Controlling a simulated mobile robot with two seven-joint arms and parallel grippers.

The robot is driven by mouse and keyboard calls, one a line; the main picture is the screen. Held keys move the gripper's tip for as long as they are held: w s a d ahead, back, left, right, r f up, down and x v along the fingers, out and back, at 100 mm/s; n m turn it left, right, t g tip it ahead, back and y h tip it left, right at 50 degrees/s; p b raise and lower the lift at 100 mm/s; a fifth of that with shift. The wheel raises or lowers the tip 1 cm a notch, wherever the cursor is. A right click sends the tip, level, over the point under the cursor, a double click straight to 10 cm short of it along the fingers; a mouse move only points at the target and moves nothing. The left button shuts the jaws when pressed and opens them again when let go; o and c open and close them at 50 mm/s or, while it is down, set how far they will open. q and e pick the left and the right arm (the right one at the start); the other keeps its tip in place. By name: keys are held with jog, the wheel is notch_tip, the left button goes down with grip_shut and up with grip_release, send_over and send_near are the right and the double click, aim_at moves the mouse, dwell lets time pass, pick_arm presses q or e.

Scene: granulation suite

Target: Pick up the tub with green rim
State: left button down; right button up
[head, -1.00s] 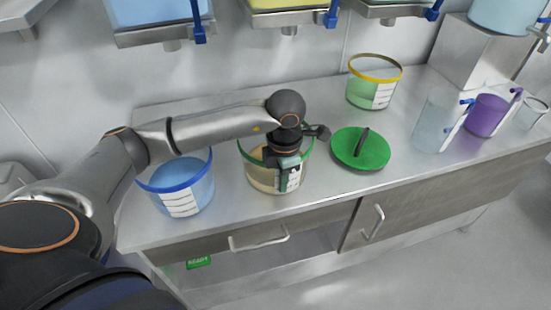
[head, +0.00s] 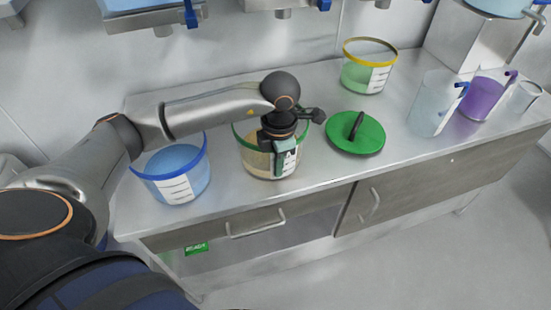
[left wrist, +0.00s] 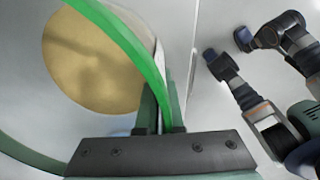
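The tub with green rim (head: 256,160) stands on the steel counter in the head view, with beige contents and a white label on its front. My left gripper (head: 284,158) points down at its front right rim. In the left wrist view, the green rim (left wrist: 128,45) runs between the fingers of my left gripper (left wrist: 161,112), one inside the wall and one outside. The fingers are close together and look shut on the rim. The beige contents (left wrist: 85,60) show inside. My right gripper cannot be made out in either view.
A blue-rimmed tub (head: 180,160) stands close on the left. A green lid (head: 362,146) lies on the right. Behind it is a yellow-rimmed tub (head: 358,76). Clear and purple jugs (head: 484,95) stand at the far right. Hoppers hang above the counter (head: 310,165).

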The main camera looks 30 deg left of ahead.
pick_arm(q)
jog(key=shift+r, duration=0.45)
notch_tip(320, 180, up, 2)
jog(key=shift+s+d+r, duration=0.1)
jog(key=shift+r, duration=0.15)
jog(key=s+d+r+p, duration=0.1)
jog(key=s+d+r, duration=0.6)
jog(key=s+r, duration=0.2)
jog(key=shift+s+d+r, duration=0.15)
jog(key=shift+s+d, duration=0.2)
jog(key=shift+s, duration=0.85)
